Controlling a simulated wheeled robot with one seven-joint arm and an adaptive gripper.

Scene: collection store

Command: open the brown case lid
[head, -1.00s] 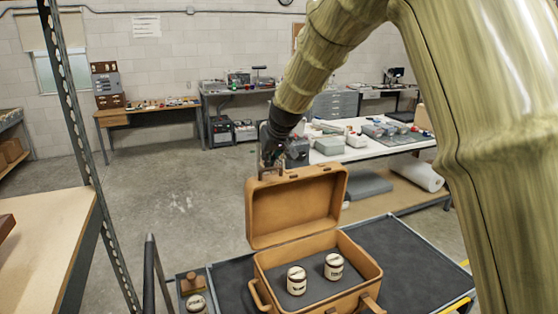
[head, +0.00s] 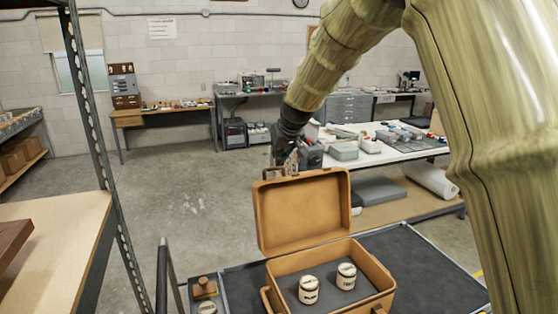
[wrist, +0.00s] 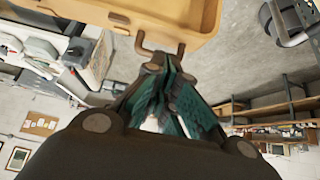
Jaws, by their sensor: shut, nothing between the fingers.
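The brown case (head: 385,285) stands with its lid (head: 300,212) raised, roughly upright behind the base. Two pale jars with dark lettering, a left one (head: 309,291) and a right one (head: 346,276), stand on its dark lining. My gripper (head: 280,170) is at the lid's upper edge, by a small brown fitting there. In the wrist view my gripper (wrist: 163,62) is shut with nothing between its fingers. Its tips are close to a brown clasp-like loop (wrist: 160,47) on the lid's edge (wrist: 120,15); whether they touch cannot be told.
The case rests on a dark-topped cart (head: 425,255) with a handle rail (head: 165,275) at left. A stamp-like wooden item (head: 204,288) lies beside the case. A shelf (head: 55,240) stands at left. A white-topped table (head: 400,152) with items is behind. Open floor lies at centre left.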

